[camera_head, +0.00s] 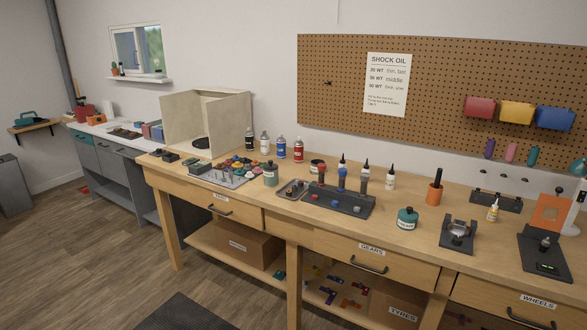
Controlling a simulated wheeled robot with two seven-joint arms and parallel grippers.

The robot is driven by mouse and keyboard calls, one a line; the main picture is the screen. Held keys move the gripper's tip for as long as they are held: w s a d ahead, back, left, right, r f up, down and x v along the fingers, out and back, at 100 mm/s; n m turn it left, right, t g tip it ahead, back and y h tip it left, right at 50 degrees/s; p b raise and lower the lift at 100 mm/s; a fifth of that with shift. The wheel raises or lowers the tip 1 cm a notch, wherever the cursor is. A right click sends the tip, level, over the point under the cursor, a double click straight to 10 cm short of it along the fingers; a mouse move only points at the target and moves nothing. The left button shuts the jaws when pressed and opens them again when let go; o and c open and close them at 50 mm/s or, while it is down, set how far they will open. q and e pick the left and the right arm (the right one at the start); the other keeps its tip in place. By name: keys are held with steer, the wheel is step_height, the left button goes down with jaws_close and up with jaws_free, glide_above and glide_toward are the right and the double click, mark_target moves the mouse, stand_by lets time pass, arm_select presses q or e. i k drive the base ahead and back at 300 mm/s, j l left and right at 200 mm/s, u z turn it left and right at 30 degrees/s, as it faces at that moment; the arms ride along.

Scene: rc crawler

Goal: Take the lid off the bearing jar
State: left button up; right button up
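A taller grey-green jar (270,174) with a pale label stands further left, beside a tray of small coloured parts. The labels are too small to read, so I cannot tell which is the bearing jar. The teal and grey-green jars look closed. Neither of my grippers is in view.
The long wooden workbench (385,244) holds a black rack (340,201) of tools left of the teal jar and a dark stand (457,236) right of it. An orange cup (434,194) and dropper bottles stand behind. Bare bench lies in front of the teal jar.

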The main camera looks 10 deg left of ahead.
mark_target(270, 166)
steer(key=i+j+z, duration=0.45)
steer(key=j+z, duration=0.25)
steer(key=i+j+z, duration=0.15)
steer(key=j+z, duration=0.2)
